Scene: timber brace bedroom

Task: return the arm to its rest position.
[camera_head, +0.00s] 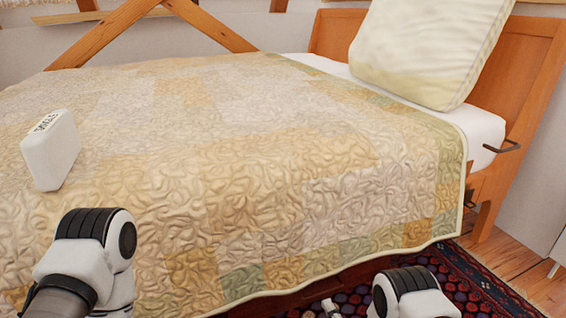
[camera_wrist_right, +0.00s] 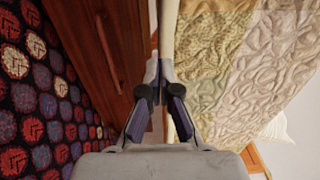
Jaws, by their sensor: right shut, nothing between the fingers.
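My right gripper (camera_wrist_right: 159,72) is shut with nothing between its fingers in the right wrist view. Its fingertips are beside the bed's wooden side and the hanging edge of the quilt (camera_wrist_right: 215,60); I cannot tell whether they touch. In the head view, only a small part of the right gripper (camera_head: 330,307) shows at the bottom edge, left of my right arm's white and black joint. My left arm's joint shows at the lower left, over the quilt. The left gripper is not in view.
The bed's quilt (camera_head: 250,170) fills most of the head view. A white box (camera_head: 52,150) with black lettering stands on it at left. A pillow (camera_head: 430,50) leans at the wooden headboard (camera_head: 535,75). A patterned rug (camera_head: 465,285) lies on the floor beside the bed.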

